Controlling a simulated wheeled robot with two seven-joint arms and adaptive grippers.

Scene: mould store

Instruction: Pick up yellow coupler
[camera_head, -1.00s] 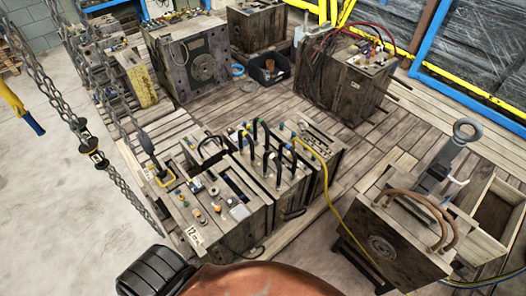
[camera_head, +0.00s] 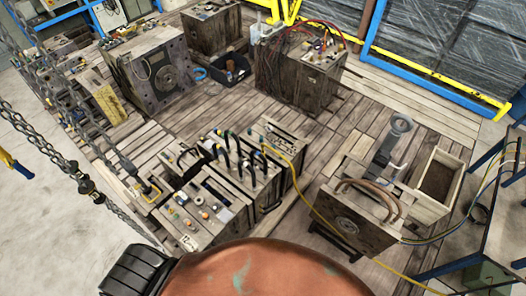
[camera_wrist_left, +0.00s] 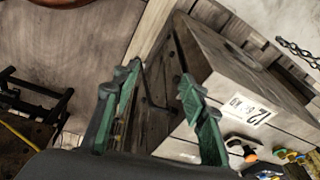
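I cannot pick out the yellow coupler for certain. Small coloured fittings, some yellow or orange (camera_head: 205,215), stand on top of the front mould block (camera_head: 222,213). A yellow hose (camera_head: 318,212) runs from the block behind it down to the lower right. My right gripper is not in view.
Chains (camera_head: 60,150) hang at the left. A mould with brown hoses (camera_head: 365,215) and an open wooden box (camera_head: 440,180) stand at the right, near a blue-legged table (camera_head: 500,215). Other moulds stand behind. Planked floor (camera_head: 235,105) between them is partly clear.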

